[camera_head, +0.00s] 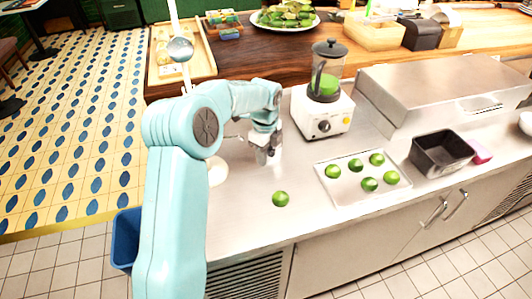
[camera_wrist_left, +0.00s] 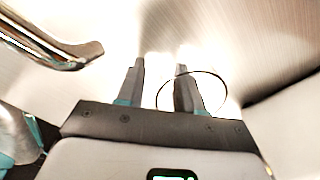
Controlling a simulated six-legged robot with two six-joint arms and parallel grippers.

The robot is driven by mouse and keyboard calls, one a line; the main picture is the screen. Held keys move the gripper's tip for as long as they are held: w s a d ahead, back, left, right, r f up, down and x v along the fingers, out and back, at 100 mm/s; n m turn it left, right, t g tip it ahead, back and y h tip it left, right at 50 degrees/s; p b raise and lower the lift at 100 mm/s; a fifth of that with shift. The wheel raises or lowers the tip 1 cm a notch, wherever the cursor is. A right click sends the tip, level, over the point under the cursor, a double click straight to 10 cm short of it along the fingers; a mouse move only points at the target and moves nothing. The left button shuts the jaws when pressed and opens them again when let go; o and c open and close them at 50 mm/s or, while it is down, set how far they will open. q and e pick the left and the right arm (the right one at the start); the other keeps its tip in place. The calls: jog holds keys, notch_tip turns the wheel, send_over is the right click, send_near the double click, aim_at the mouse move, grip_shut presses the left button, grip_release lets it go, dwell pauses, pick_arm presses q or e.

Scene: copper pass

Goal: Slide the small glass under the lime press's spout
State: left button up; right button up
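My left gripper (camera_head: 264,152) is low over the steel counter in the head view, beside the front part of my arm. In the left wrist view its two dark fingers (camera_wrist_left: 158,82) stand apart with a gap between them. A thin dark ring (camera_wrist_left: 226,92), which looks like the rim of the small clear glass, shows around the right finger; I cannot tell whether they touch. A curved chrome part (camera_wrist_left: 55,50), possibly of the lime press, is at the upper left there. In the head view my arm hides most of the press area; a pale round piece (camera_head: 217,171) shows beside the arm.
A blender (camera_head: 322,115) stands behind the gripper. A loose lime (camera_head: 280,199) lies in front. A white tray (camera_head: 345,196) of several limes and a black bin (camera_head: 440,152) are to the right. A blue bin (camera_head: 124,240) stands on the floor at left.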

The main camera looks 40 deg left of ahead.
pick_arm(q)
grip_shut()
jog(key=shift+s, duration=0.1)
dwell(0.3)
